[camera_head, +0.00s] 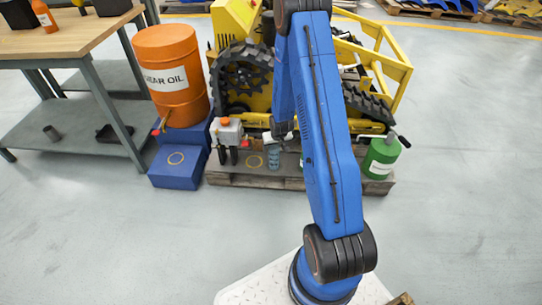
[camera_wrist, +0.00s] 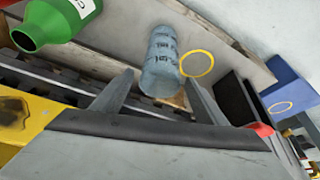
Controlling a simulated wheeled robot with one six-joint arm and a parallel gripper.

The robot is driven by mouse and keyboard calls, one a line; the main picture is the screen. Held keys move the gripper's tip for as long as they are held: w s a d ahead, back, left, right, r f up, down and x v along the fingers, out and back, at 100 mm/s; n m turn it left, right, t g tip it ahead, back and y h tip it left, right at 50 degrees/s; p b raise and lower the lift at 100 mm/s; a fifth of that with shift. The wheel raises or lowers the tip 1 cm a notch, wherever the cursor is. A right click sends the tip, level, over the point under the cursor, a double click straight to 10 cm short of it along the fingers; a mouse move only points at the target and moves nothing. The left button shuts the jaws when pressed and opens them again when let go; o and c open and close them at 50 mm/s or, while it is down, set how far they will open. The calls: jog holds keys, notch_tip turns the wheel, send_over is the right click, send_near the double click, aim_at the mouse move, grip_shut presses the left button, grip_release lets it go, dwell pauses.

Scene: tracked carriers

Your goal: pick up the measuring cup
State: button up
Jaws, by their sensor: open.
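The measuring cup (camera_wrist: 160,62) is a translucent blue-grey cylinder with dark markings. It stands on the grey board over the pallet, in front of the yellow tracked machine. It also shows small in the head view (camera_head: 274,157), left of my arm. My gripper (camera_wrist: 155,88) is open, its two grey fingers pointing toward the cup. The cup appears between and beyond the fingertips, and I cannot tell whether either finger touches it. In the head view my gripper (camera_head: 281,130) is just above and beside the cup, partly behind my blue arm.
A yellow ring (camera_wrist: 197,64) lies beside the cup. A green container (camera_head: 382,157) stands at the right end of the pallet (camera_head: 235,181). The yellow tracked machine (camera_head: 243,82) is close behind. Blue steps (camera_head: 177,168) hold an orange drum (camera_head: 170,70).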

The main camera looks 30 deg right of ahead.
jog(key=shift+w+f, duration=0.2)
jog(key=shift+f, duration=0.25)
jog(key=c, duration=1.5)
